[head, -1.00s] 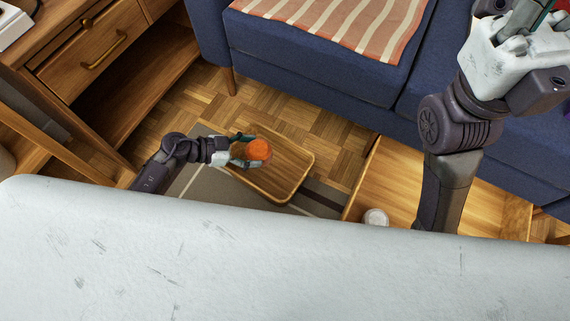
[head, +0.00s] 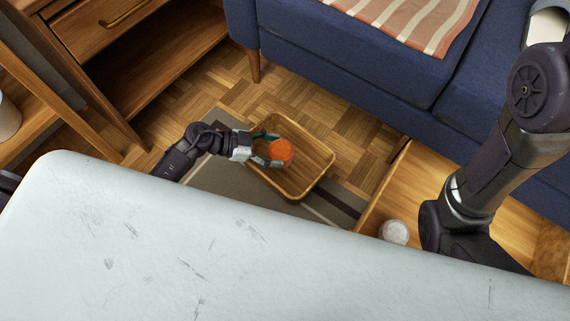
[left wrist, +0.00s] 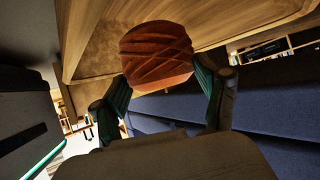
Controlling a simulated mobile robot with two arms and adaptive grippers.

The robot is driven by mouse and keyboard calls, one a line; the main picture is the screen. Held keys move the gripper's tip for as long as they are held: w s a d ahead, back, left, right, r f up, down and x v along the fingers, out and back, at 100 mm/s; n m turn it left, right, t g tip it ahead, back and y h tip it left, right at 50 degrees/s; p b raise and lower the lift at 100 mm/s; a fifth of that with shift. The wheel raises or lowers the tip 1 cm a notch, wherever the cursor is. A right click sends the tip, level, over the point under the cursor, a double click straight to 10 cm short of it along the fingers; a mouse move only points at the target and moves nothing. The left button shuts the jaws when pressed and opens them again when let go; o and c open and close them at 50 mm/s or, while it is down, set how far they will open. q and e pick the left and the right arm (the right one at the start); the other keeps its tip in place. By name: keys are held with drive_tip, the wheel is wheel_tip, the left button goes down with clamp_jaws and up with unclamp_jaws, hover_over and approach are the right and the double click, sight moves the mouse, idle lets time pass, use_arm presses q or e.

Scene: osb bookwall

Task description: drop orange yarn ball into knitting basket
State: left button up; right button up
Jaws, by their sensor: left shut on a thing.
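The orange yarn ball (head: 280,152) is held between the fingers of my left gripper (head: 270,150), which is shut on it. In the left wrist view the ball (left wrist: 157,54) sits between my two fingertips (left wrist: 166,85). My right arm shows at the right of the head view, but its gripper is out of the picture.
The basket stands on a striped grey rug (head: 213,180) on the parquet floor. A blue sofa (head: 345,68) with a striped blanket (head: 415,18) is behind. A wooden table (head: 400,185) with a white round item (head: 394,232) is at right, a wooden drawer cabinet (head: 165,65) at left.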

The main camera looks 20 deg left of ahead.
use_arm(q)
drive_tip(key=o, duration=1.2)
drive_tip(key=v, duration=1.2)
